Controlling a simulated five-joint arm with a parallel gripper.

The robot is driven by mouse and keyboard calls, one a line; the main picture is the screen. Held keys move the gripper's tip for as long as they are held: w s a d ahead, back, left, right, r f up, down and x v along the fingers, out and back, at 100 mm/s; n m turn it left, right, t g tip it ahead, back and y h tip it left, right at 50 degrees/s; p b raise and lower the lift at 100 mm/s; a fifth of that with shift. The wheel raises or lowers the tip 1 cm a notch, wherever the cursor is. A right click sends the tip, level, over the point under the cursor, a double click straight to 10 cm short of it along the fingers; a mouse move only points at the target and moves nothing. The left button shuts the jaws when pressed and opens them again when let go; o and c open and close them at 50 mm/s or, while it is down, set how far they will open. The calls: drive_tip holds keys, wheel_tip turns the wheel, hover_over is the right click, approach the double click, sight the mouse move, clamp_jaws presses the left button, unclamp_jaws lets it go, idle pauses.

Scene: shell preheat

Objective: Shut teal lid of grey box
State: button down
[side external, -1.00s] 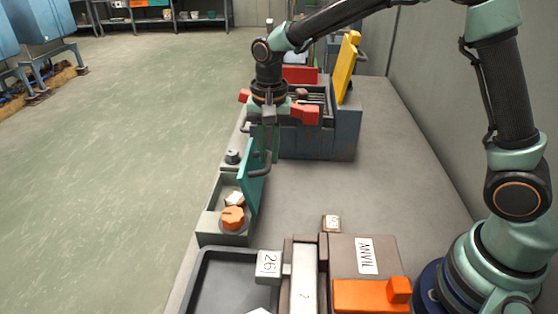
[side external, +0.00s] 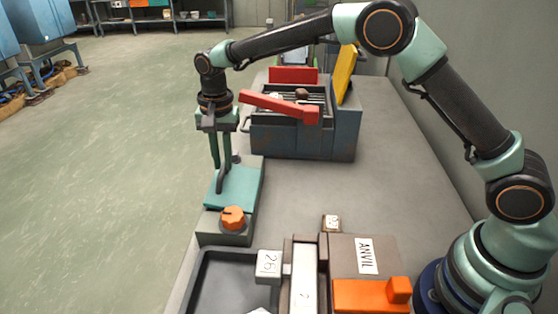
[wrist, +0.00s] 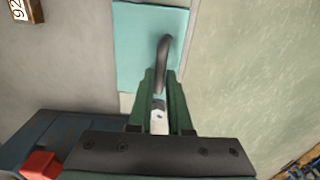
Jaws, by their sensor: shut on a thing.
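The grey box (side external: 222,236) stands at the left edge of the bench in the side external view, with an orange knob (side external: 232,218) on its front part. Its teal lid (side external: 242,186) now lies flat, or nearly flat, over the box and hides its inside. My gripper (side external: 222,185) points down at the lid and is shut on the lid's dark handle. In the wrist view the teal lid (wrist: 140,50) shows beyond my gripper (wrist: 160,100), with the curved dark handle (wrist: 163,60) running between the fingers.
Behind stands a blue-grey box (side external: 305,138) with a grill, a red bar (side external: 280,106) and a raised yellow lid (side external: 347,75). The bench middle is clear.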

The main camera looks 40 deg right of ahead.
drive_tip(key=shift+w+a+f, duration=0.5)
drive_tip(key=shift+w+a, duration=0.15)
drive_tip(key=c, duration=0.8)
unclamp_jaws()
drive_tip(key=shift+c, duration=0.2)
wheel_tip(320, 180, up, 12)
drive_tip(key=shift+s, duration=0.25)
drive_tip(key=shift+d, duration=0.1)
